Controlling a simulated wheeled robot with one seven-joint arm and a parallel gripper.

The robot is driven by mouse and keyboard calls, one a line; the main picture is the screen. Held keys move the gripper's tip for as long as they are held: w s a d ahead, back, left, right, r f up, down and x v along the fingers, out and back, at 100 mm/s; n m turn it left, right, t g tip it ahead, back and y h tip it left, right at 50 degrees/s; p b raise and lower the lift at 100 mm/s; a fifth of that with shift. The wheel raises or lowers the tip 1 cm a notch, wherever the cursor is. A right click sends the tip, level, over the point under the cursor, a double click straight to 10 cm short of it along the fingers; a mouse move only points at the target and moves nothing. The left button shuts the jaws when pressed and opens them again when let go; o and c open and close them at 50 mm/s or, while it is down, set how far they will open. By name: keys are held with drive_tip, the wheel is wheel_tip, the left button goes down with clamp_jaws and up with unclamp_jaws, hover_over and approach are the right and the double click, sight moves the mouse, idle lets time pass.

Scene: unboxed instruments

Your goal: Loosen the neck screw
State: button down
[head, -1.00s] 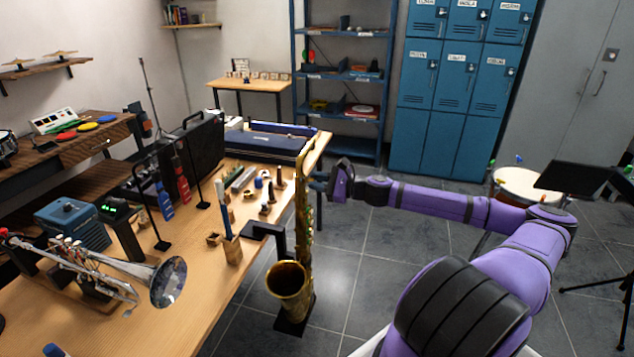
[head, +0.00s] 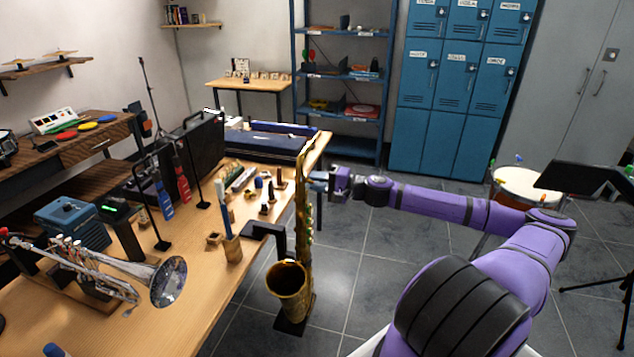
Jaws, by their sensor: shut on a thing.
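A brass saxophone (head: 303,225) stands upright on a dark stand beside the table's right edge, bell low and facing forward. Its neck (head: 310,150) curves at the top. My gripper (head: 316,183) reaches in from the right, level with the upper end of the body, just below the neck. Its fingers are shut at the saxophone's right side, on the neck screw. The screw itself is too small and too covered by the fingers to make out.
The wooden table (head: 190,315) holds a trumpet (head: 100,270), a blue box (head: 72,222), and several small tools and stands. A black bracket (head: 268,231) juts from its edge beside the saxophone. A drum (head: 527,187) and music stand (head: 575,178) are right. Floor between is clear.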

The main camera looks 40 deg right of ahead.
drive_tip(key=n, duration=0.6)
drive_tip(key=shift+f+n, duration=0.1)
drive_tip(key=shift+n, duration=0.3)
idle(0.4)
drive_tip(key=c, duration=1)
unclamp_jaws()
drive_tip(key=v, duration=1.1)
